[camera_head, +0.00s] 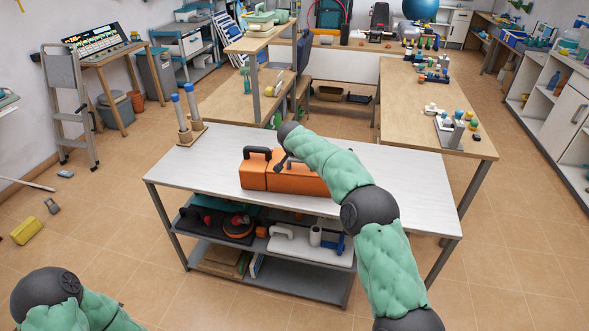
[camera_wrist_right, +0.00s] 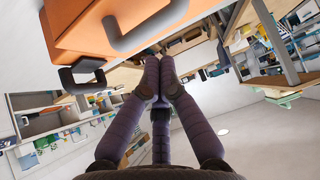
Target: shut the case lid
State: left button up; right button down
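An orange case (camera_head: 254,179) lies on the white-topped table; it also fills the upper left of the right wrist view (camera_wrist_right: 80,38). A black handle (camera_head: 257,153) shows at its left end. A grey curved handle (camera_wrist_right: 125,40) and a dark one (camera_wrist_right: 82,75) show in the wrist view. My right arm hides much of the case, and I cannot tell how far its lid stands open. My right gripper (camera_wrist_right: 159,60) has its fingertips together beside the case, with nothing seen between them. My left arm shows only at the bottom left; its gripper is out of view.
Two blue-topped posts (camera_head: 183,112) stand at the table's (camera_head: 408,188) back left corner. The table's right part is bare. Tools lie on the shelf below (camera_head: 310,285). A wooden bench (camera_head: 410,105) with small items stands behind right.

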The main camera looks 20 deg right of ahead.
jog(key=s+a+f+n+g+y, duration=0.1)
jog(key=s+a+f+g+y, duration=0.1)
jog(key=s+a+f, duration=0.45)
jog(key=s+a+f+n+g+y+p, duration=0.1)
jog(key=s+a+f+y, duration=0.15)
jog(key=s+f, duration=0.75)
jog(key=s+a+f+n+g+y, duration=0.15)
jog(key=s+a+f, duration=0.4)
jog(key=f, duration=0.55)
jog(key=s+a+f+g, duration=0.1)
jog(key=s+f, duration=0.2)
jog(key=s, duration=0.7)
jog(key=s+a+f+g+y+p, duration=0.1)
jog(key=s+f, duration=0.2)
jog(key=s, duration=0.6)
jog(key=s+a+f+g+y, duration=0.1)
jog(key=s+f, duration=0.2)
jog(key=s, duration=0.7)
jog(key=shift+s+a+p, duration=0.3)
jog(key=shift+s, duration=0.05)
